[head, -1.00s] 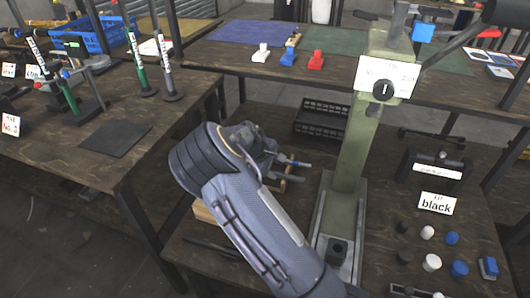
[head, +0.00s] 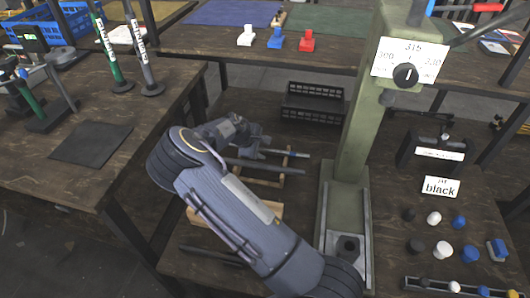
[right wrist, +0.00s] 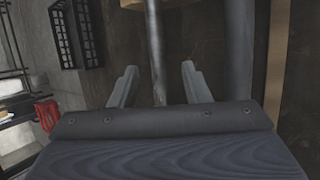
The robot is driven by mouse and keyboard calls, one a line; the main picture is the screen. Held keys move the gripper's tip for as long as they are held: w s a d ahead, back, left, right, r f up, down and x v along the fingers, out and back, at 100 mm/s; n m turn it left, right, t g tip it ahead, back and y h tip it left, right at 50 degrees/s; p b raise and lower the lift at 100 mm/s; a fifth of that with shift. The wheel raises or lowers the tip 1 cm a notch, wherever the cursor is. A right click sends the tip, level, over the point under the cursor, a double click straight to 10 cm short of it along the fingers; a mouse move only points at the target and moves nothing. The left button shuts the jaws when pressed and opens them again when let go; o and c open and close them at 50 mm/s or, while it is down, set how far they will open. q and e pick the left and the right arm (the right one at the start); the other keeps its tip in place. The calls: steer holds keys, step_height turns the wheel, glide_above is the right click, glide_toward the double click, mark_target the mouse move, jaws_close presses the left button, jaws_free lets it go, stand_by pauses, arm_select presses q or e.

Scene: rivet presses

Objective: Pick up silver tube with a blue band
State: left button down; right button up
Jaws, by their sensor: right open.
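The silver tube with a blue band (head: 288,153) lies on a low wooden rack (head: 281,181) on the right bench, and its blue part shows just right of my right gripper (head: 258,148). In the right wrist view, my right gripper (right wrist: 160,82) is open. A thin silver tube (right wrist: 154,45) runs lengthwise between its two fingers, with a gap on each side. No blue band shows in that view. A thicker grey tube (right wrist: 240,45) lies to the right, outside the fingers. My left gripper is not in view.
The green press (head: 362,150) stands right of the rack. A black crate (head: 312,104) is behind, and it also shows in the wrist view (right wrist: 74,35). A "black" sign (head: 440,187) and several coloured knobs are at right. A dark mat (head: 92,144) lies on the left bench.

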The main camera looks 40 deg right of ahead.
jaws_close()
stand_by(0.3)
